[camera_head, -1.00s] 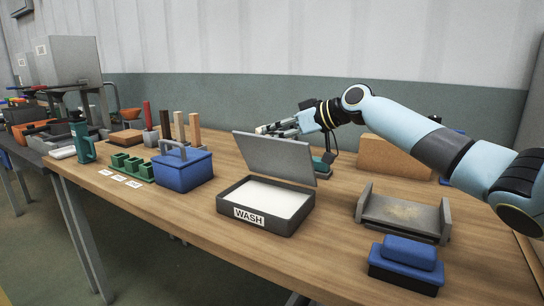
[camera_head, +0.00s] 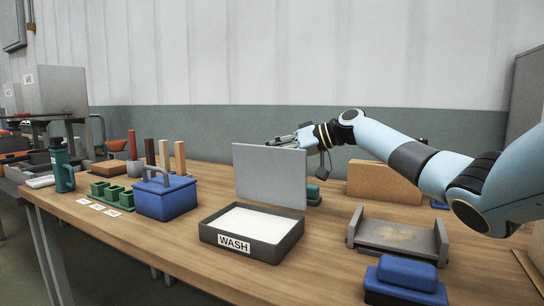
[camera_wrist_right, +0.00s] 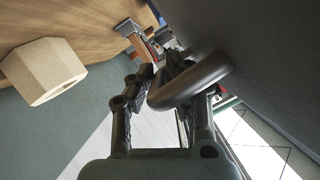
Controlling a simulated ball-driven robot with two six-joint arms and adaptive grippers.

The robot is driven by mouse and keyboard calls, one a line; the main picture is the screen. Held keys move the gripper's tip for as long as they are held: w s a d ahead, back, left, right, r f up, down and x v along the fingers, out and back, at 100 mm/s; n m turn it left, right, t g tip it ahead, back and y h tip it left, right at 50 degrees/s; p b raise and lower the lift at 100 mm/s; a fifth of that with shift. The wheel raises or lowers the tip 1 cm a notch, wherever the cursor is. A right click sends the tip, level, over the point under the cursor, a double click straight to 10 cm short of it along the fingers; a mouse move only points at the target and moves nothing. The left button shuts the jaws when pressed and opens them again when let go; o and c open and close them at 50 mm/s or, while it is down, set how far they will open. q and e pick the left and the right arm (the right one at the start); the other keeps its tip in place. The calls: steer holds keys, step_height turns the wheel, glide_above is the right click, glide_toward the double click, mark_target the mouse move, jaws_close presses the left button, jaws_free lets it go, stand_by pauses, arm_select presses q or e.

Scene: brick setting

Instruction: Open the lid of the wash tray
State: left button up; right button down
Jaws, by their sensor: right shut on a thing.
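The wash tray (camera_head: 205,234) is a dark grey box with a white inside and a WASH label on its front, standing on the bench. Its grey lid (camera_head: 270,178) stands about upright at the tray's back edge, so the white inside is uncovered. My right gripper (camera_head: 283,140) is at the lid's top edge, partly hidden behind it. In the right wrist view the gripper (camera_wrist_right: 165,75) is closed around a grey bar handle (camera_wrist_right: 205,80) beside the lid's dark face (camera_wrist_right: 270,55). My left gripper is not in view.
A blue box with a handle (camera_head: 170,200) stands left of the tray. Right of it are a grey open-sided holder (camera_head: 395,236) and a blue block (camera_head: 405,274). A brown board (camera_head: 385,183) stands behind. A pale wooden block shows in the wrist view (camera_wrist_right: 42,72).

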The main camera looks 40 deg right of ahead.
steer(key=shift+f, duration=0.1)
steer(key=c, duration=1.3)
jaws_free()
steer(key=shift+c, duration=0.2)
steer(key=v, duration=1.2)
